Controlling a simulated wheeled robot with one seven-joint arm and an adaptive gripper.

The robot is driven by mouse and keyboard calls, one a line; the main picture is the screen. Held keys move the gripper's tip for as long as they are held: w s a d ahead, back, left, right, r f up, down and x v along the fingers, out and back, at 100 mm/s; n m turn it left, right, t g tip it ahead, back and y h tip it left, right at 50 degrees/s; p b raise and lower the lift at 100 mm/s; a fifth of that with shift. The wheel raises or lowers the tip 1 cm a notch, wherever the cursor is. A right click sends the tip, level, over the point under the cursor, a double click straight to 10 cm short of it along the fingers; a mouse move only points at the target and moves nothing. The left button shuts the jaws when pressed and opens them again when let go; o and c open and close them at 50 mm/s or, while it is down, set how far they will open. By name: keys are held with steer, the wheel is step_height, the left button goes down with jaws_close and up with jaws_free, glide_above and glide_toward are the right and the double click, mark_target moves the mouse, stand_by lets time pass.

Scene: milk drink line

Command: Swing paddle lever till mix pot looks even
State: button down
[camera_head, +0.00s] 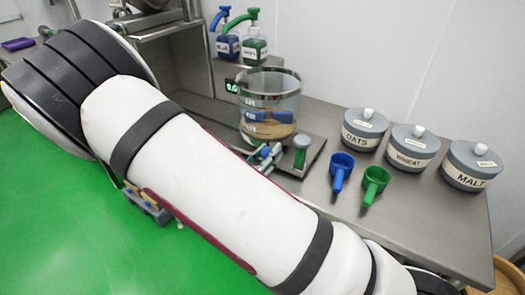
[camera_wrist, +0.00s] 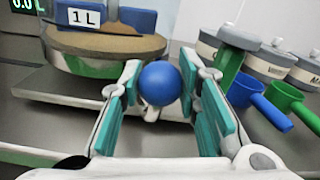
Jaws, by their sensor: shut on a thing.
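The mix pot (camera_head: 270,95) is a clear round vessel on the steel bench, with a blue paddle (camera_head: 268,117) inside above a tan-brown layer. In the wrist view the pot's lower part (camera_wrist: 115,67) shows tan contents under a "1 L" label. My gripper (camera_head: 265,154) is low in front of the pot. In the wrist view my gripper (camera_wrist: 160,88) has its teal pads on both sides of a blue ball knob (camera_wrist: 160,83), the end of the paddle lever, and is shut on it. The rest of the lever is mostly hidden.
A green-handled post (camera_head: 301,150) stands close right of my gripper. Blue (camera_head: 341,168) and green (camera_head: 375,180) scoops lie farther right, before lidded tubs for oats (camera_head: 364,130), wheat (camera_head: 412,147) and malt (camera_head: 470,168). Pump bottles (camera_head: 254,48) stand behind the pot.

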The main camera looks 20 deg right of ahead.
steer(key=shift+s+d, duration=0.3)
steer(key=shift+d, duration=0.45)
steer(key=c, duration=1.2)
jaws_free()
steer(key=shift+a, duration=0.1)
steer(key=v, duration=1.1)
steer(key=shift+s+a, duration=0.25)
steer(key=shift+a, duration=0.1)
